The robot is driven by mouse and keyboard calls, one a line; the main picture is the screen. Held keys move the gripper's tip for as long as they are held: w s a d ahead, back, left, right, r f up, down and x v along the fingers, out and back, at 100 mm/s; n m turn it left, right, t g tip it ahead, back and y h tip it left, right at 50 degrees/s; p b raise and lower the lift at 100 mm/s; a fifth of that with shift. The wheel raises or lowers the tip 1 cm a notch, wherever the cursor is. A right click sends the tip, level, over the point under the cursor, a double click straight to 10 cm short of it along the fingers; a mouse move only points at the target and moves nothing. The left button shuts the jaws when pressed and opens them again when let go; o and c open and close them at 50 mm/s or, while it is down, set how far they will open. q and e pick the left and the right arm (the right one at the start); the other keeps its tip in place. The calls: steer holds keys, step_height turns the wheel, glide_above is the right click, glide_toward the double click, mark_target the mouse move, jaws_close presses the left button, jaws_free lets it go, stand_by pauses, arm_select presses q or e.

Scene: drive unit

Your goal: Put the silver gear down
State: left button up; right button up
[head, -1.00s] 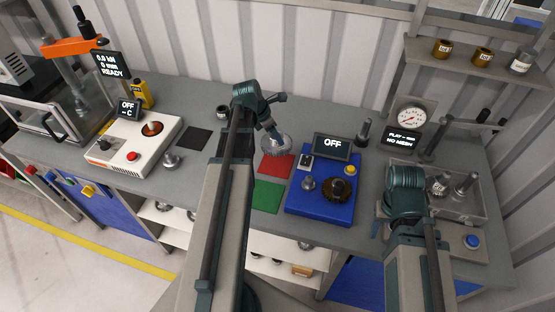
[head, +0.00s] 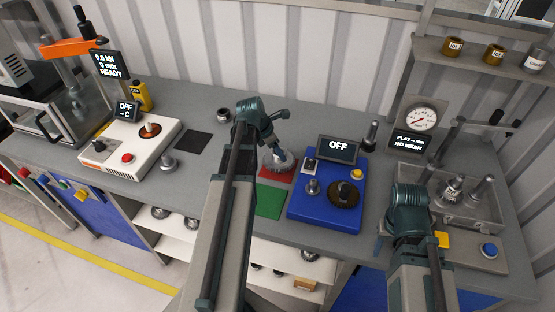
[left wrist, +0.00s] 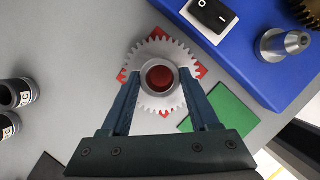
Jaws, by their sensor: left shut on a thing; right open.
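The silver gear (left wrist: 158,76) has a toothed rim and a raised hub with a hole, through which red shows in the left wrist view. My left gripper (left wrist: 158,85) is shut on the gear's hub, one finger on each side. In the head view the silver gear (head: 279,160) is over the red mat (head: 272,176); I cannot tell whether it touches the mat. The red mat (left wrist: 198,70) also shows around the gear in the left wrist view. My right gripper (head: 410,240) is at the right by the grey fixture; its fingertips are mostly hidden.
A green mat (head: 269,202) lies in front of the red one. A blue unit (head: 322,212) with a brown gear and an OFF screen stands close at right. A black mat (head: 193,142) and a white heater (head: 128,150) are at left.

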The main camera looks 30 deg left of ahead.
mark_target(277, 157)
arm_select(q)
steer(key=shift+f+b, duration=1.15)
steer(key=shift+f, duration=0.4)
arm_select(e)
steer(key=shift+f, duration=1.5)
arm_select(q)
steer(key=shift+f, duration=0.2)
arm_select(e)
steer(key=shift+f, duration=0.2)
arm_select(q)
steer(key=o, duration=1.3)
steer(key=shift+r, duration=0.1)
steer(key=shift+c, duration=0.2)
steer(key=shift+r, duration=0.15)
arm_select(e)
steer(key=shift+r, duration=0.2)
arm_select(q)
steer(key=shift+s+r+p, duration=0.1)
steer(key=shift+r+p, duration=0.35)
steer(key=shift+p, duration=0.05)
arm_select(e)
steer(key=shift+r, duration=0.5)
arm_select(q)
steer(key=p+v, duration=1)
steer(key=v, duration=0.1)
arm_select(e)
step_height(277, 157, up, 10)
